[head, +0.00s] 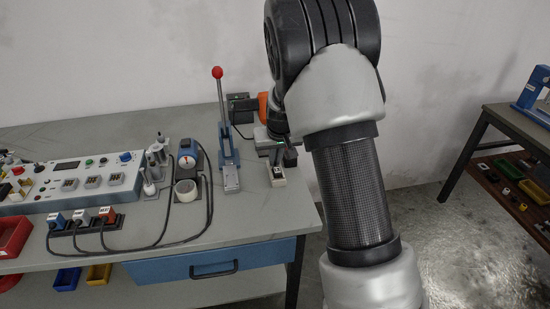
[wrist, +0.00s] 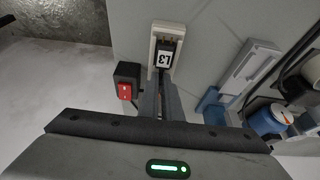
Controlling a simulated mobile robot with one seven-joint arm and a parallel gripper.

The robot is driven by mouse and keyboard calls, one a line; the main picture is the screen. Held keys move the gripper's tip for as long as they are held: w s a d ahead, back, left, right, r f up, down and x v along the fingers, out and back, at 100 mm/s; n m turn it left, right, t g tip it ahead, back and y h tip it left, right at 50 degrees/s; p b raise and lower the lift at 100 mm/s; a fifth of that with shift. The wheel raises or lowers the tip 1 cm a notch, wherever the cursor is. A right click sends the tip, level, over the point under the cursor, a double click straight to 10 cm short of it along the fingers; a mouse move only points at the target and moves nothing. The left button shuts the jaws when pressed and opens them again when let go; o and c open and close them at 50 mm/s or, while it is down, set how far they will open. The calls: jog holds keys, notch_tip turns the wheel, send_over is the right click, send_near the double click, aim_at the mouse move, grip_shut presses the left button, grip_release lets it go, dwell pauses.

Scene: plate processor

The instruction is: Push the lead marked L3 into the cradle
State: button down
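The lead marked L3 (wrist: 164,55) is a black plug with a white label, lying at the pale cradle (wrist: 168,34) in the wrist view. The cradle (head: 278,182) also shows in the head view, near the right end of the bench. My gripper (wrist: 161,82) points down at the near end of the plug. Its two fingers stand close together with a narrow dark gap. I cannot tell whether they hold the plug or only touch it. How deep the plug sits is also unclear. In the head view my gripper (head: 278,157) is just above the cradle.
A black box with a red switch (wrist: 124,90) stands beside the fingers. A blue lever press with a red knob (head: 217,73) stands left of the cradle.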

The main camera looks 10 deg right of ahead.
jog(key=c, duration=1.9)
grip_release()
jog(key=shift+o, duration=0.2)
jog(key=p+v, duration=0.3)
jog(key=v, duration=1.4)
jog(key=s+r, duration=0.3)
jog(key=s, duration=0.6)
jog(key=s+r+t, duration=0.1)
jog(key=s+r, duration=0.2)
jog(key=s, duration=0.7)
jog(key=s+r, duration=0.3)
jog(key=s, duration=0.6)
notch_tip(320, 180, up, 13)
jog(key=p, duration=1.3)
jog(key=shift+s, duration=0.25)
